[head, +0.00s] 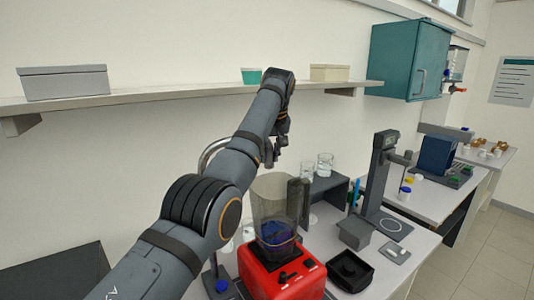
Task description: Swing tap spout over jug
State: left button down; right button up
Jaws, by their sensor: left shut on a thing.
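The silver tap spout (209,152) shows as a curved pipe at the left of my left arm, and the arm hides much of it. A clear, dark-tinted jug (272,205) with a dark handle stands upright on a red base, with something dark blue low inside. My left gripper (270,158) points down above and behind the jug's rim. It is shut on the spout, though the arm and wrist hide most of the contact. I cannot tell where the spout's outlet lies relative to the jug. My right gripper is not in view.
The red base (283,278) stands at the front of the bench. A black tray (349,271) and a grey stand (380,185) are at its right. Glass beakers (325,164) stand on a dark riser behind. A wall shelf (160,95) with boxes runs above.

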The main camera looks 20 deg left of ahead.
pick_arm(q)
jog(key=shift+w+r, duration=0.1)
jog(key=shift+r, duration=0.1)
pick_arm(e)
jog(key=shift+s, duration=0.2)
pick_arm(q)
jog(key=shift+a+r, duration=0.15)
jog(key=shift+r, duration=0.1)
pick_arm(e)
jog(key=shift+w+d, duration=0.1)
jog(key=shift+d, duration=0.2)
pick_arm(q)
jog(key=c, duration=1.1)
grip_release()
jog(key=shift+w, duration=0.15)
jog(key=shift+c, duration=0.2)
jog(key=shift+w, duration=0.1)
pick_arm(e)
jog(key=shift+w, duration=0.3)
pick_arm(q)
jog(key=shift+f, duration=0.15)
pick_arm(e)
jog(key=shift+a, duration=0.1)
